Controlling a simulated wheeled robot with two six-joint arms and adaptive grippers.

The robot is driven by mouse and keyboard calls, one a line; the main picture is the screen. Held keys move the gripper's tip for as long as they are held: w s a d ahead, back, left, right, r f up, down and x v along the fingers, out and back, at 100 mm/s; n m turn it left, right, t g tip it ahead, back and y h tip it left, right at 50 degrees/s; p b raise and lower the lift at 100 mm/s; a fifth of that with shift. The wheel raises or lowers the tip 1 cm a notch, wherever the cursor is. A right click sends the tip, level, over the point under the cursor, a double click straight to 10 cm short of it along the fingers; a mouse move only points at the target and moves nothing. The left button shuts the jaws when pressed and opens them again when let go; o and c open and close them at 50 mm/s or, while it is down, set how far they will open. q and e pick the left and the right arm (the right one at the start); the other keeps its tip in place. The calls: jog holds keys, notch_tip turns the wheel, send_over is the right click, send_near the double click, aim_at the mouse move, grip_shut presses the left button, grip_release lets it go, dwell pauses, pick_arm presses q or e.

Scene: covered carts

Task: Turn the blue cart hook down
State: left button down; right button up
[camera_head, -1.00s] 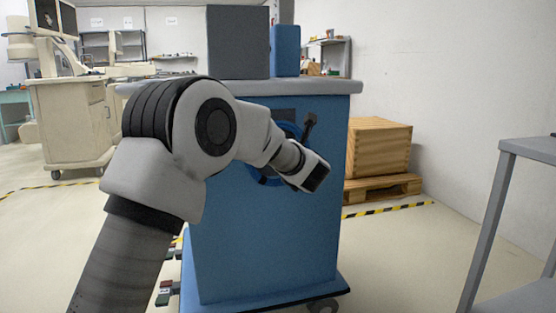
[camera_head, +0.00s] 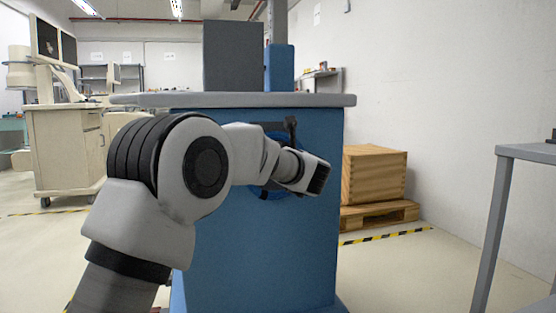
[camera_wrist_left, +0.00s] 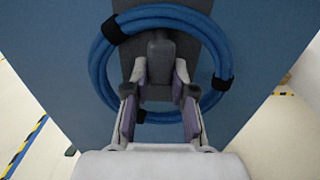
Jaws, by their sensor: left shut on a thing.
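The blue cart (camera_head: 265,245) stands ahead of me with its front facing me. A dark grey hook (camera_wrist_left: 160,48) on a dark backing plate is on that front, inside a coil of blue hose (camera_wrist_left: 97,65) with black bands. My left gripper (camera_wrist_left: 160,82) is shut on the hook, one finger on each side, within the lower part of the coil. In the head view my left wrist hides the fingers and most of the coil. A dark upright piece (camera_head: 290,128) shows just above the wrist. My right gripper is not in view.
A dark grey box (camera_head: 233,57) and a blue box (camera_head: 279,68) stand on the cart's grey top (camera_head: 240,100). A wooden crate (camera_head: 374,175) on a pallet (camera_head: 378,215) is behind right. A grey table (camera_head: 525,152) is at the right. Open floor lies between it and the cart.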

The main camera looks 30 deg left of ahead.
pick_arm(q)
jog(key=c, duration=1)
grip_release()
jog(key=shift+o, duration=0.2)
jog(key=shift+d, duration=0.1)
jog(key=v, duration=1.2)
